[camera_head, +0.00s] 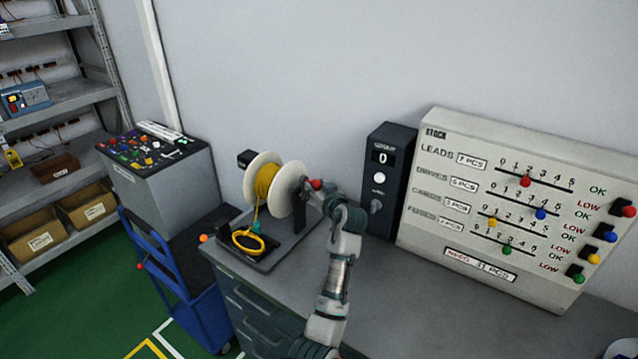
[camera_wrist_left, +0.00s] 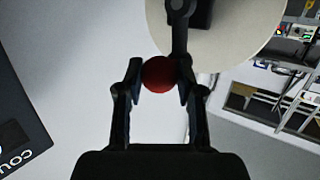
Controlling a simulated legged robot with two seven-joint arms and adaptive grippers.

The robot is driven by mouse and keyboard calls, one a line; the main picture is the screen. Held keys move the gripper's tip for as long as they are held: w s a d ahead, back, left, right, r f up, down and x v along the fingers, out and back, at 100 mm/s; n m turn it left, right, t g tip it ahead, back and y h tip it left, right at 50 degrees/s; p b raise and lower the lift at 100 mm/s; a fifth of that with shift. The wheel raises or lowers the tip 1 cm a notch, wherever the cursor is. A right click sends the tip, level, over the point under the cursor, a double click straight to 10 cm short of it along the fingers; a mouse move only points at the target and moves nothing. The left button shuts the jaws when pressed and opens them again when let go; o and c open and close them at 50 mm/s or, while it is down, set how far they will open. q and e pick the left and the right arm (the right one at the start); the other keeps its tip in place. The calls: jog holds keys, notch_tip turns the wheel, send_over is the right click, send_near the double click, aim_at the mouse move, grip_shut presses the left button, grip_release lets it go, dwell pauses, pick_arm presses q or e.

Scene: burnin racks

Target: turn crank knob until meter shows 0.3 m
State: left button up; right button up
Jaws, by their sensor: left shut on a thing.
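A white-flanged spool (camera_head: 260,178) of yellow cable (camera_head: 266,182) stands on a dark base on the bench. A red crank knob (camera_head: 316,184) sits at the spool's right side. It also shows in the left wrist view (camera_wrist_left: 159,74), at the end of a dark crank arm (camera_wrist_left: 180,38). My left gripper (camera_head: 314,188) is shut on the red knob, one finger on each side of it in the wrist view (camera_wrist_left: 159,80). My right gripper is not in view.
A dark counter box (camera_head: 381,158) showing 0 stands right of the spool. A white stock board (camera_head: 510,205) with coloured sliders is at the right. A loose yellow cable end (camera_head: 248,241) lies on the spool base. The bench front (camera_head: 400,300) is clear.

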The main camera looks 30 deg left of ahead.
pick_arm(q)
jog(key=shift+d+f, duration=0.1)
jog(key=shift+f, duration=0.3)
jog(key=shift+s, duration=0.15)
jog(key=shift+s+f+p, duration=0.2)
jog(key=shift+s, duration=0.4)
jog(key=shift+s+f+p, duration=0.15)
jog(key=shift+s+f, duration=0.05)
jog(key=shift+s, duration=0.35)
jog(key=shift+s+f, duration=0.85)
jog(key=shift+s, duration=0.15)
